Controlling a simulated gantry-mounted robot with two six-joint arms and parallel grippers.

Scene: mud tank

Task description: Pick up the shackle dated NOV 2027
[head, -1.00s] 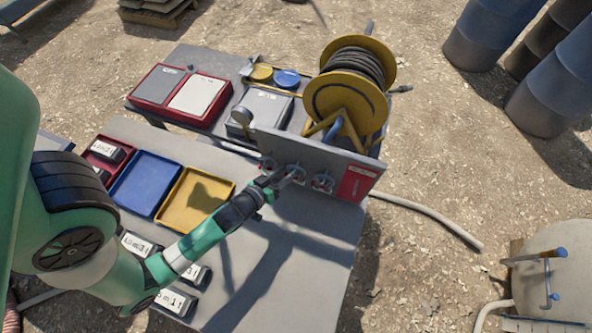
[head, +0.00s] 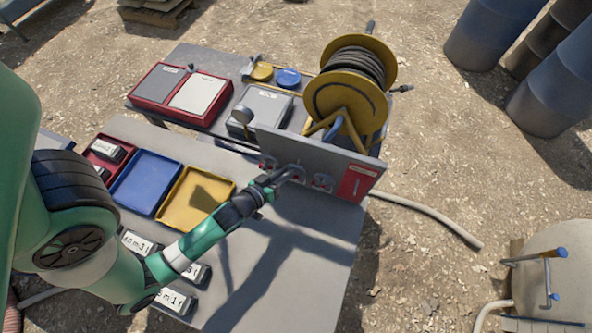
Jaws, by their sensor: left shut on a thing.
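Several shackles hang in a row on the grey upright panel (head: 345,161) at the back of the table. One shackle (head: 322,183) hangs at the right of the row. Another shackle (head: 268,163) shows at the left, partly behind my gripper. My left gripper (head: 291,174) reaches the panel and is shut on the middle shackle, which it largely hides. I cannot read the dates on the shackles at this size. My right gripper is not in view.
A blue tray (head: 147,183), a yellow tray (head: 196,212) and a red tray (head: 94,146) lie left on the table. Labelled blocks (head: 137,244) sit under my arm. A yellow hose reel (head: 346,97) stands behind the panel. The table's right front is clear.

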